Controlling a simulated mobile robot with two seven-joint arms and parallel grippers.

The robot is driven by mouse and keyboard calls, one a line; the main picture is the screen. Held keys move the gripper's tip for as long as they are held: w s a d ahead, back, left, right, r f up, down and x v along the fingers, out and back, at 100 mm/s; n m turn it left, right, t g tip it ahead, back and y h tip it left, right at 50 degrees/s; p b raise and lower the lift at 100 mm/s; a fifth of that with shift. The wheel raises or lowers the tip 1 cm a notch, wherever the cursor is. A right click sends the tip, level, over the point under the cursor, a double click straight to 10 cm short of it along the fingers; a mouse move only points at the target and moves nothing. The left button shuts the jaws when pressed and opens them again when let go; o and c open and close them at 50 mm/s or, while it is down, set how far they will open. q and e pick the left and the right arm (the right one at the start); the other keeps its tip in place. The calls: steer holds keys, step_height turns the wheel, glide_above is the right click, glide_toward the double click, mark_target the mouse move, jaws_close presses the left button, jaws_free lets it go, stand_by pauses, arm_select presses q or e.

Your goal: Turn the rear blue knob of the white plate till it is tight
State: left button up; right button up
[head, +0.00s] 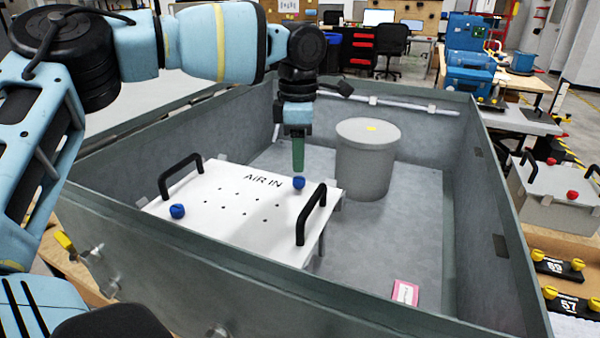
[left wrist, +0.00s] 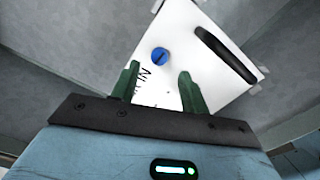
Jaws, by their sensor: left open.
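The white plate (head: 225,205) lies inside the grey metal box, with "AIR IN" printed on it and two black handles. Its rear blue knob (head: 299,183) is near the back edge, and a second blue knob (head: 177,211) is at the front left. My left gripper (head: 298,168) points down just above the rear knob. In the left wrist view, its two green fingers (left wrist: 160,90) are apart and empty, and the rear knob (left wrist: 160,55) with its slot shows beyond the fingertips, between their lines. My right gripper is in neither view.
The box's walls (head: 480,180) surround the plate. A grey cylinder (head: 368,165) stands in the box behind and right of the plate. A pink-edged label (head: 405,293) lies on the box floor. The floor right of the plate is mostly clear.

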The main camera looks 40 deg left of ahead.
mark_target(299, 178)
arm_select(q)
steer(key=shift+f, duration=2.65)
steer(key=shift+c, duration=0.5)
jaws_close()
